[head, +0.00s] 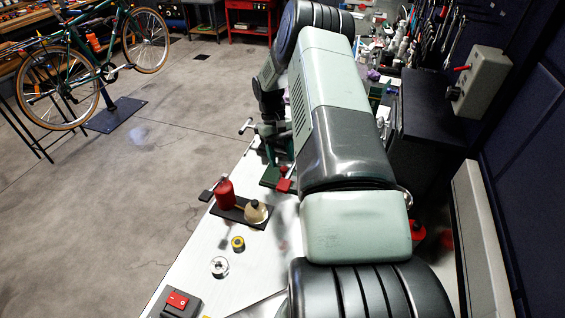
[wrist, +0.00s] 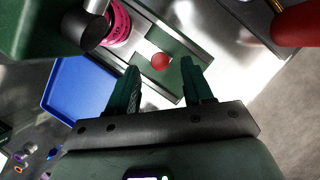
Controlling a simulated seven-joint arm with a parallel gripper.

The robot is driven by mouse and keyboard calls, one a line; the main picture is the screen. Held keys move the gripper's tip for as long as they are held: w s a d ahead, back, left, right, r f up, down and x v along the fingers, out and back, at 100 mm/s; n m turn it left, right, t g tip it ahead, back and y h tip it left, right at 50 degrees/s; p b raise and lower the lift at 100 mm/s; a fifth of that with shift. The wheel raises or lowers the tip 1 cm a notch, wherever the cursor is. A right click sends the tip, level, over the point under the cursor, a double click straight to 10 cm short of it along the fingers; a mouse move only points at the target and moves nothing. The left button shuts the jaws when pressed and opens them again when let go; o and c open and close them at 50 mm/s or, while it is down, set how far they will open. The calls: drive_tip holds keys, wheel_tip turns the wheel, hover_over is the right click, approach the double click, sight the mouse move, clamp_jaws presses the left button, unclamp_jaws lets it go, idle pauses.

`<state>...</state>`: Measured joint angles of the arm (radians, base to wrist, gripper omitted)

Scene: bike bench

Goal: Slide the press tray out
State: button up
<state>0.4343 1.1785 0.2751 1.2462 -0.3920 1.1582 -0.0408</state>
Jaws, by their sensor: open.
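In the wrist view, a green sliding plate (wrist: 178,45), which looks like the press tray, lies between two grey rails. A round red knob (wrist: 160,62) stands on it. My gripper (wrist: 160,67) is open, with one green finger on each side of the knob in the picture. I cannot tell the height gap between fingers and knob, or any contact. A pink cylinder (wrist: 118,25) stands by the plate, beside a dark round bar end. My gripper cannot be made out clearly there.
A blue tray (wrist: 75,88) lies left of the rails in the wrist view. Open floor lies left.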

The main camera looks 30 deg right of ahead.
drive_tip(key=shift+x, duration=1.3)
clamp_jaws()
